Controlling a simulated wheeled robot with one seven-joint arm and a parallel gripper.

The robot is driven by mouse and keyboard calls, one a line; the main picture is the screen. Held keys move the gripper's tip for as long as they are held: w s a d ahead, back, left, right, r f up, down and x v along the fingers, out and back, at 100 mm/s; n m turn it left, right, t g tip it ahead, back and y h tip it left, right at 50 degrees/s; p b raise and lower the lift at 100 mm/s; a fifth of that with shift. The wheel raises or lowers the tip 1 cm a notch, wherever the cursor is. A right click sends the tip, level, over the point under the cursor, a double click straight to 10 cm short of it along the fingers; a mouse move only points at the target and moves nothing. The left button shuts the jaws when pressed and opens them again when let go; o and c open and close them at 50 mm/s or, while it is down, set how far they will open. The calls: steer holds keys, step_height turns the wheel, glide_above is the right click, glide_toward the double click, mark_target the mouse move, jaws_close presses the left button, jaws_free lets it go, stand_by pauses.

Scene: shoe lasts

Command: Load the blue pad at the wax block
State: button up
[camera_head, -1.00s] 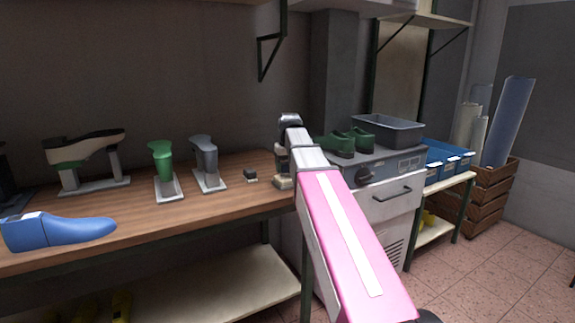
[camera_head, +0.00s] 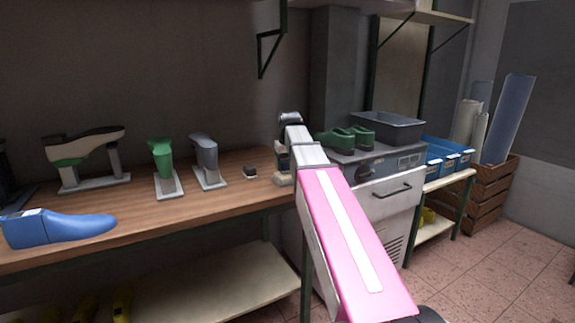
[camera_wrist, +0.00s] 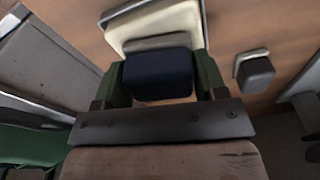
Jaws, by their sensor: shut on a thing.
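The dark blue pad (camera_wrist: 158,75) is between the green fingers of my gripper (camera_wrist: 158,82) in the wrist view. My gripper is shut on it. A cream block (camera_wrist: 168,22), which looks like the wax block, lies right beyond and below the pad. A grey strip shows between pad and block. I cannot tell whether the pad touches the block. In the head view my gripper (camera_head: 283,165) is low at the right end of the wooden bench, mostly hidden by my arm. The pad cannot be made out there.
Grey (camera_head: 206,160) and green (camera_head: 163,165) stands are further left. A grey cabinet (camera_head: 385,190) with green shoes (camera_head: 345,139) adjoins the bench on the right.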

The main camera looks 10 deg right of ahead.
mark_target(287, 161)
steer(key=shift+f, duration=0.4)
stand_by(1.1)
steer(key=shift+r, duration=3.55)
